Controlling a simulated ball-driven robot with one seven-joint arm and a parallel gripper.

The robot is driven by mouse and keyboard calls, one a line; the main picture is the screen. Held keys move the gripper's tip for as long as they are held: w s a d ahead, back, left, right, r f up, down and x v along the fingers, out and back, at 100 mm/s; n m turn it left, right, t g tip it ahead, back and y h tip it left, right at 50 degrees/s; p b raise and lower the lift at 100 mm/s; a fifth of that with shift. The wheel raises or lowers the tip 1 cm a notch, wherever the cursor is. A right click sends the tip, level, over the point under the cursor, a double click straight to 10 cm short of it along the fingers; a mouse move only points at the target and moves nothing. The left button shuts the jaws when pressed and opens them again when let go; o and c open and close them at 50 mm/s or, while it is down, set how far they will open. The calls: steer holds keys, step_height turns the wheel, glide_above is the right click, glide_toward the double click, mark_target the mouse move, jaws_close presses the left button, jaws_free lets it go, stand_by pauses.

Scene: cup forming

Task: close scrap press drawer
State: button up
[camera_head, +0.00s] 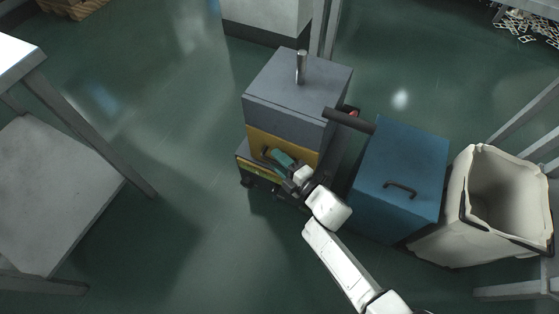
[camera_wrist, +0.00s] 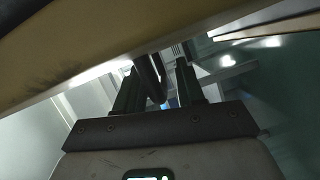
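The scrap press (camera_head: 295,88) is a grey box with a metal post on top and a yellow front section (camera_head: 258,142). A low drawer part (camera_head: 246,166) juts out a little under the yellow face; my arm hides much of it. My gripper (camera_head: 271,156) is at the yellow front, too small there to judge. In the wrist view, my gripper (camera_wrist: 162,75) has two dark fingers apart, with a dark curved bar, seemingly a handle (camera_wrist: 151,78), between them. The right finger stands clear of the bar. A scuffed yellow panel (camera_wrist: 60,55) fills the upper left.
A blue cabinet (camera_head: 405,165) with a dark handle stands right of the press, and a cream bin (camera_head: 490,245) beyond it. A dark bar spans between press and cabinet. A grey table (camera_head: 55,190) is at left. The green floor between table and press is clear.

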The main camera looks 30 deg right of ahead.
steer(key=f+p+v, duration=0.1)
steer(key=p+v, duration=0.1)
steer(key=v, duration=0.8)
steer(key=shift+s+r+p, duration=0.3)
steer(key=shift+s+r, duration=0.1)
steer(key=shift+r, duration=0.05)
steer(key=shift+s, duration=0.1)
